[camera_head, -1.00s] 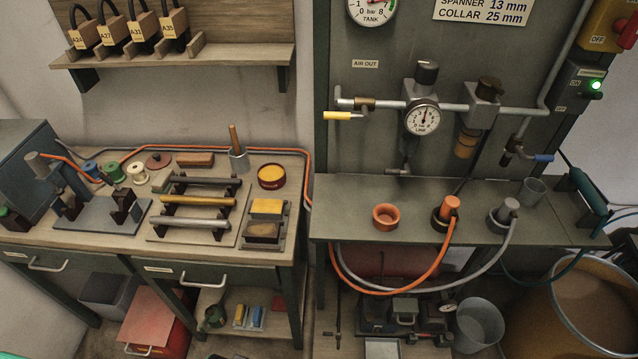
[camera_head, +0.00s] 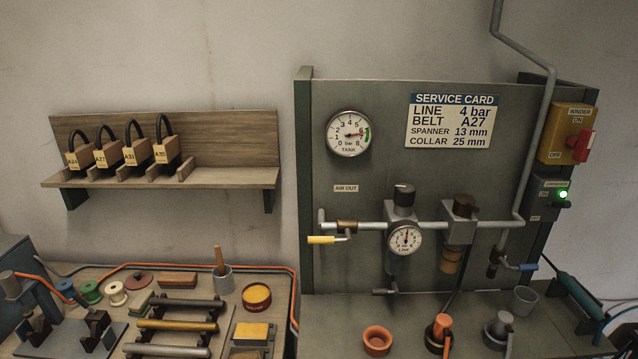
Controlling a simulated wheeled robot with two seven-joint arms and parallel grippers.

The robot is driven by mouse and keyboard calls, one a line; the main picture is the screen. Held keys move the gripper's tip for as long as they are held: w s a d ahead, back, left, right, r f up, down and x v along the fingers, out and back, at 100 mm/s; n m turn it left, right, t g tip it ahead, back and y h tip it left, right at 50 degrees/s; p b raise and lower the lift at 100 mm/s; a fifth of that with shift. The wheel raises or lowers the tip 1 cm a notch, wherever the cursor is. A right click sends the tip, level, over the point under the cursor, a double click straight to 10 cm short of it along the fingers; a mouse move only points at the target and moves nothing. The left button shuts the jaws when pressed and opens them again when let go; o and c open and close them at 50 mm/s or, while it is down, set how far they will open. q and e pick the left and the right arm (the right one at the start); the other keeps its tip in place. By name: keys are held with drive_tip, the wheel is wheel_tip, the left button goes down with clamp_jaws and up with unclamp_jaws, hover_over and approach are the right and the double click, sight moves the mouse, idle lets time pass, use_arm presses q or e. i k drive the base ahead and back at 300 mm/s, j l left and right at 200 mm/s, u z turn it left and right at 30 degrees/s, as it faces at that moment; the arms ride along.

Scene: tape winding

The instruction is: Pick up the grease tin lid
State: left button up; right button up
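A round red-brown disc with a small raised knob, which looks like the grease tin lid (camera_head: 138,280), lies flat on the left workbench. It is between the spools of thread and a brown block. A red tin with yellow content, seemingly the grease tin (camera_head: 256,297), stands uncovered to its right, beyond a grey cup. Neither gripper is in view, and nothing is seen touching the disc or the tin.
A grey cup with a wooden handle (camera_head: 222,279), a brown block (camera_head: 178,279), a white spool (camera_head: 114,293) and a rack of rods (camera_head: 178,325) crowd the bench around the disc.

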sight(140, 280)
drive_tip(key=u, duration=1.25)
drive_tip(key=z, duration=0.4)
